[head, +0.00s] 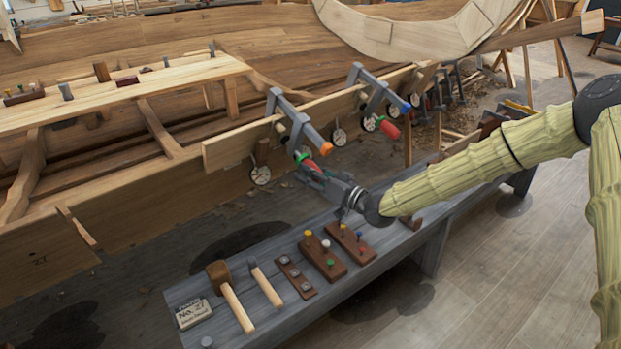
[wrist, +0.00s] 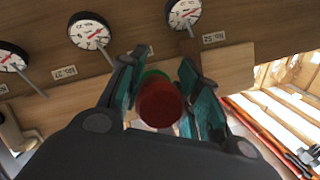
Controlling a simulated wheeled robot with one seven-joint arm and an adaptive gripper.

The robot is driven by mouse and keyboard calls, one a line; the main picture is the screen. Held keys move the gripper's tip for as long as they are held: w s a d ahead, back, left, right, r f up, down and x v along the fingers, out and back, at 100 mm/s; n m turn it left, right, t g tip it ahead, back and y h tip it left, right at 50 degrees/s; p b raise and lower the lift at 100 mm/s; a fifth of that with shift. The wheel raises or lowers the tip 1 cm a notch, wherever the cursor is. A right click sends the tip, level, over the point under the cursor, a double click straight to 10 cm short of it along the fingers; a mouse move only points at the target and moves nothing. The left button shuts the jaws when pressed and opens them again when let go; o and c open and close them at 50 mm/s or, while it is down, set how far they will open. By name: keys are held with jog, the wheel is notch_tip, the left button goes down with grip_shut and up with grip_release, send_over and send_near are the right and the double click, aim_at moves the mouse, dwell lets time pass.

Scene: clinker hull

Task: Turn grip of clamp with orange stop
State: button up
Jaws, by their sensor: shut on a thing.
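The clamp with the orange stop (head: 326,148) sits on the hull's upper plank, its grey bar (head: 300,119) sloping down toward the bench side. Its red grip with a green collar (head: 302,156) lies below the bar, partly hidden by my gripper. My gripper (head: 308,165) is shut on this grip, coming from the lower right. In the wrist view, the teal fingers of my gripper (wrist: 160,95) stand on both sides of the round red grip end (wrist: 160,104), with the green collar (wrist: 155,74) behind it.
A second clamp with a blue stop (head: 405,107) and red grip (head: 389,128) stands to the right. White dials (wrist: 92,31) hang along the plank. Below, a grey bench (head: 200,290) carries mallets (head: 238,308) and wooden blocks with coloured pegs (head: 323,258).

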dwell(0.4)
jog(key=o, duration=1)
jog(key=shift+o, duration=0.2)
jog(key=shift+s+d, duration=0.1)
jog(key=shift+d, duration=0.05)
jog(key=v, duration=1.1)
jog(key=shift+d, duration=0.4)
jog(key=shift+s+f, duration=0.1)
